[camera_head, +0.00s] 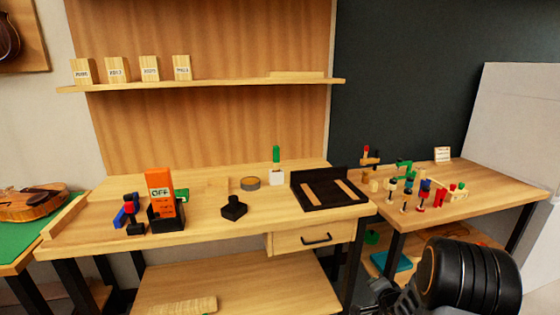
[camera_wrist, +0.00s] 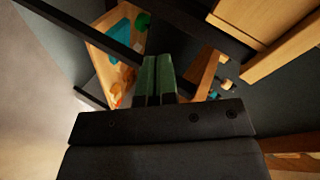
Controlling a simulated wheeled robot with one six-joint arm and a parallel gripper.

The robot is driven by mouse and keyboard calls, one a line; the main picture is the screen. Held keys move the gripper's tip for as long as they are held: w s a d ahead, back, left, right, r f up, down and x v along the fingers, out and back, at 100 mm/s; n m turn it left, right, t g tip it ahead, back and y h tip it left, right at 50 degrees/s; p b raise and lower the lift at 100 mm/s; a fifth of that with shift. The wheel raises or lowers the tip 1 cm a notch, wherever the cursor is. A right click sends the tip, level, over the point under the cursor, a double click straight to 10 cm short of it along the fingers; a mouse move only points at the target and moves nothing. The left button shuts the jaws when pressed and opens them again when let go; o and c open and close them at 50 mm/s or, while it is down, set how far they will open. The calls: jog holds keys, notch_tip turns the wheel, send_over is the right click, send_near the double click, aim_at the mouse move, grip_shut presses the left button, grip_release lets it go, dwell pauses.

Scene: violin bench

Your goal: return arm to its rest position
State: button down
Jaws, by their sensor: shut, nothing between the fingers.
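My gripper (camera_wrist: 158,78) shows in the wrist view, with its two dark green fingers side by side and closed together. Nothing is held between them. In the head view, a black round part of my arm (camera_head: 468,275) is at the lower right, in front of the right-hand table. The fingertips cannot be made out in the head view. The wrist view looks past the fingers at a shelf with teal and orange things below a table.
The right table (camera_head: 480,208) carries several small coloured tools. A teal item (camera_head: 391,261) lies on its lower shelf. The bench's front middle is clear.

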jog(key=s+a+r+n+g+h+p, duration=0.25)
jog(key=s+r+n+g+p, duration=0.6)
jog(key=s, duration=0.45)
jog(key=s+a+r+n+p, duration=0.1)
jog(key=s+a+r+p, duration=0.2)
jog(key=r, duration=0.5)
jog(key=s+a+r+n+y+p, duration=0.1)
jog(key=s+a+r+p, duration=0.2)
jog(key=a+r, duration=0.2)
jog(key=s+a+r+n+y+p, duration=0.1)
jog(key=s+a+r+p, duration=0.2)
jog(key=r, duration=0.9)
jog(key=shift+s+a+n+g, duration=0.35)
jog(key=shift+s+a+g, duration=0.1)
jog(key=shift+a, duration=0.25)
